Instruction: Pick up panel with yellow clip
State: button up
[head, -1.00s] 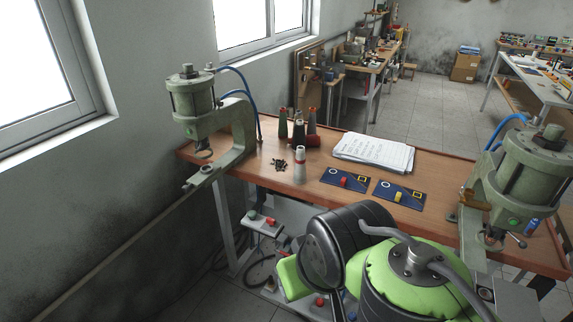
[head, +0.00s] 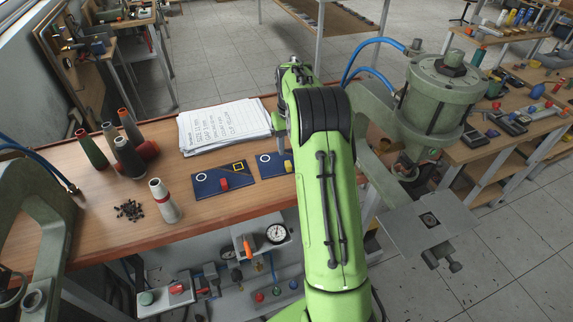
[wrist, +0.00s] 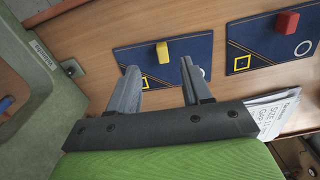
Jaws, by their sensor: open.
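The panel with the yellow clip (wrist: 194,47) is a dark blue rectangle lying flat on the wooden table. Its yellow clip (wrist: 163,52) stands up near its upper middle in the wrist view. The gap in height cannot be judged.
A similar blue panel (head: 207,185) with a red clip (head: 223,184) lies close beside it. Papers (head: 225,125) lie behind. Thread cones (head: 130,160) stand at left. A press (head: 440,95) stands at the right, another (head: 45,230) at the left.

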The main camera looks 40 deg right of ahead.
aim_at(289, 166)
jog(key=f, duration=0.6)
jog(key=f+b, duration=0.1)
jog(key=f, duration=0.2)
jog(key=shift+w, duration=0.25)
grip_shut()
